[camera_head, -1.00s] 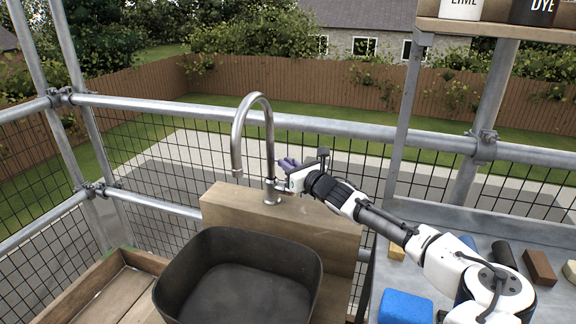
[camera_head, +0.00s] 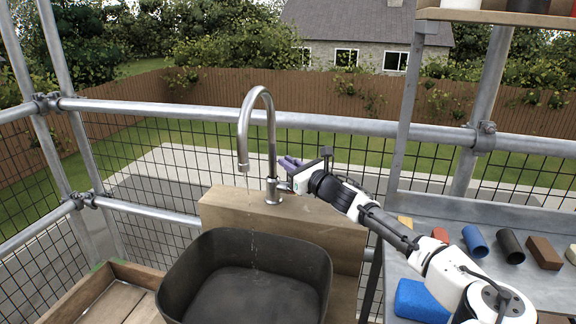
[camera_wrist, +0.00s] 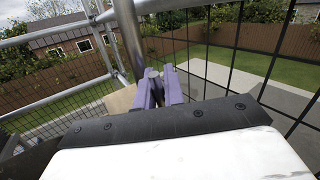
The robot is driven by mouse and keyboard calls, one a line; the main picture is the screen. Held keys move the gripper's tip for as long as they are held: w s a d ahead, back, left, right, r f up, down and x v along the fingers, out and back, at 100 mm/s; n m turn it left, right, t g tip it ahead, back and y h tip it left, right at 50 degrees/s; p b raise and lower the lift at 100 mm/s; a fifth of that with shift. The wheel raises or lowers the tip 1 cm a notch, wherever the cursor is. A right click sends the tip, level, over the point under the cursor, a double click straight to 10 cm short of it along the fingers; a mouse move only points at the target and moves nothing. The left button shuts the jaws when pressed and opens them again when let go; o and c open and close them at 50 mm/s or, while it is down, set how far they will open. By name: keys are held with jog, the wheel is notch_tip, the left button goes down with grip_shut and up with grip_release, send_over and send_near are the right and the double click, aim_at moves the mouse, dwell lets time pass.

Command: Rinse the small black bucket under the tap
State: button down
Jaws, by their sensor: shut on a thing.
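The steel tap (camera_head: 242,140) stands on a wooden block (camera_head: 225,208), its spout over a large open black tub (camera_head: 175,285). A thin stream of water falls from the spout into the tub. My gripper (camera_head: 288,164), with purple fingers, is at the right side of the tap. It is shut on the tap's handle, whose end shows between the fingers in the wrist view (camera_wrist: 152,72).
A grey bench (camera_head: 540,285) on the right holds a blue block (camera_head: 420,300), a blue tube (camera_head: 475,241), a black tube (camera_head: 511,246) and a brown brick (camera_head: 543,252). A wooden tray (camera_head: 100,300) lies left of the tub. Scaffold rails (camera_head: 330,125) and mesh stand behind.

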jog(key=c, duration=1.8)
grip_release()
jog(key=shift+s+d+f, duration=0.1)
jog(key=shift+s+d, duration=0.2)
jog(key=b+v, duration=0.2)
jog(key=v, duration=1.1)
jog(key=shift+s+a, duration=0.1)
